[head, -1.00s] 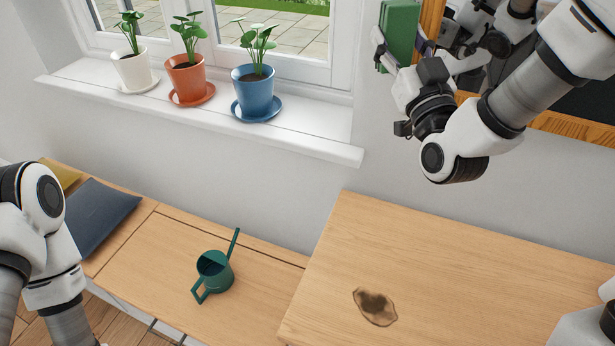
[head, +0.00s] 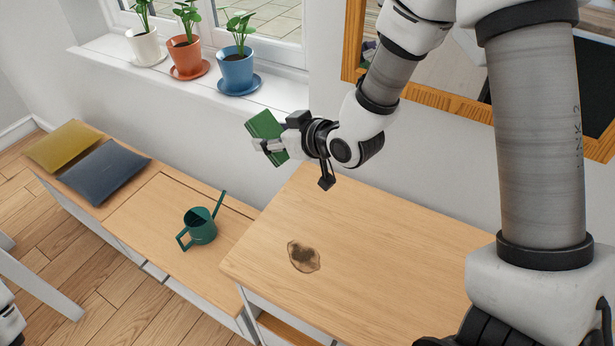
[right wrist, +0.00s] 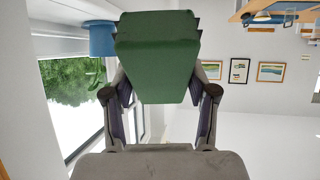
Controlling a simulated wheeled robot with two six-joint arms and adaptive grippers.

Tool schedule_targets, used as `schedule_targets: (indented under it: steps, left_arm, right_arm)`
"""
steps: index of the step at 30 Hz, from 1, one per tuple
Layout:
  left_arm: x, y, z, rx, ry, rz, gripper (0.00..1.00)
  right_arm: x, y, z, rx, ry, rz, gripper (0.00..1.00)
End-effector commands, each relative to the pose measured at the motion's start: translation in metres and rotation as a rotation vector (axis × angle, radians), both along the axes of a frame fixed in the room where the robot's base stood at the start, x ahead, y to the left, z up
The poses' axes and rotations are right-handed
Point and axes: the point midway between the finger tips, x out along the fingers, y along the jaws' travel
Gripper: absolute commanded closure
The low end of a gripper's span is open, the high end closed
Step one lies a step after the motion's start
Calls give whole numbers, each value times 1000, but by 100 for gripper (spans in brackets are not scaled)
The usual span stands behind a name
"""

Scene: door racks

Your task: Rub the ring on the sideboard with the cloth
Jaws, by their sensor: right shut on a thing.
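A dark brown ring-shaped stain (head: 304,257) marks the light wooden top of the sideboard (head: 400,250), towards its left side. My right gripper (head: 270,143) is shut on the green folded cloth (head: 262,124). It holds the cloth in the air, beyond and left of the stain, clear of the sideboard top. In the right wrist view the cloth (right wrist: 158,55) sits between the two fingers as a thick block. My left gripper is out of view.
A teal watering can (head: 201,226) stands on the lower bench (head: 150,212), left of the sideboard. Blue and yellow cushions (head: 103,172) lie on the bench's far end. Potted plants (head: 237,70) stand on the windowsill. A wood-framed mirror (head: 432,98) hangs above the sideboard, whose top is otherwise clear.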

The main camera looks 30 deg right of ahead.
Motion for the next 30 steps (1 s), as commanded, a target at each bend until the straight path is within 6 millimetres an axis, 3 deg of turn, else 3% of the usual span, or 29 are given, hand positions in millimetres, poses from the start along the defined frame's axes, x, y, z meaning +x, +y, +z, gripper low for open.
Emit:
schedule_targets:
  steps: [1,6,10,23,30]
  left_arm:
    - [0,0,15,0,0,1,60]
    - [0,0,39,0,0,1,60]
    - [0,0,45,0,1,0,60]
    - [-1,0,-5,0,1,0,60]
    - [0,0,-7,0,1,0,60]
  right_arm:
    - [-9,5,-14,-48,130,43,70]
    - [-66,7,-84,-217,525,172,70]
    - [-95,1,-107,-275,631,214,70]
    - [-100,-1,-160,-287,646,221,70]
    - [-100,-1,-163,-287,645,220,70]
